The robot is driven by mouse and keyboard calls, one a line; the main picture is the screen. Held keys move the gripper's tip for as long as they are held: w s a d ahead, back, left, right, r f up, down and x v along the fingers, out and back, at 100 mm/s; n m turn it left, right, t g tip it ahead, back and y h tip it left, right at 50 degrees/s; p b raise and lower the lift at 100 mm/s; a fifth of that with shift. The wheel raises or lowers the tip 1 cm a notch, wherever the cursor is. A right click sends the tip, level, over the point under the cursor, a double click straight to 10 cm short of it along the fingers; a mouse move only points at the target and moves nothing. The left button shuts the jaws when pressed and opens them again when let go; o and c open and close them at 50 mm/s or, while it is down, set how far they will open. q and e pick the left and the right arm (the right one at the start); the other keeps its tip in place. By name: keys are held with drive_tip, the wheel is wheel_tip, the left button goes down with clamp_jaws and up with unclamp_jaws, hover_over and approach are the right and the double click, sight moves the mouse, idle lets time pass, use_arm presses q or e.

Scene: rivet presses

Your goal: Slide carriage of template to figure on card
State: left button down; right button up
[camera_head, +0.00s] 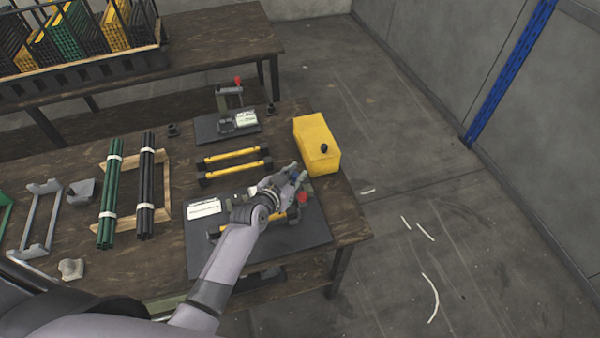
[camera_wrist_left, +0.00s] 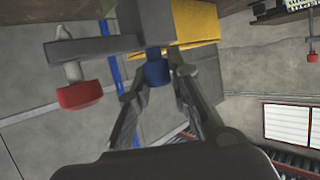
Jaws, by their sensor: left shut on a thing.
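The dark base plate (camera_head: 300,234) lies at the front right of the table. My left gripper (camera_head: 298,175) is over the plate's right part and hides most of the template and carriage. In the wrist view my left gripper (camera_wrist_left: 164,78) is shut on a blue knob (camera_wrist_left: 156,70) below a grey block (camera_wrist_left: 155,22), apparently the carriage. A red knob (camera_wrist_left: 80,95) sits beside it. The card's figure is too small to read. My right gripper is out of view.
A yellow box (camera_head: 316,145) with a dark knob stands just behind the plate. Two yellow bars (camera_head: 232,157) lie behind it. A second plate (camera_head: 212,134) with a red-topped press stands at the back. Green and black rods (camera_head: 108,205) lie left.

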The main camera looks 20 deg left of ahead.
use_arm(q)
drive_tip(key=s+a, duration=0.1)
drive_tip(key=a, duration=0.1)
drive_tip(key=s+a, duration=0.2)
drive_tip(key=a, duration=0.1)
drive_tip(key=shift+s, duration=0.2)
drive_tip(key=shift+d, duration=0.1)
drive_tip(key=c, duration=1.5)
unclamp_jaws()
drive_tip(key=shift+o, duration=0.2)
drive_tip(key=v, duration=1.2)
drive_tip(key=shift+r, duration=0.1)
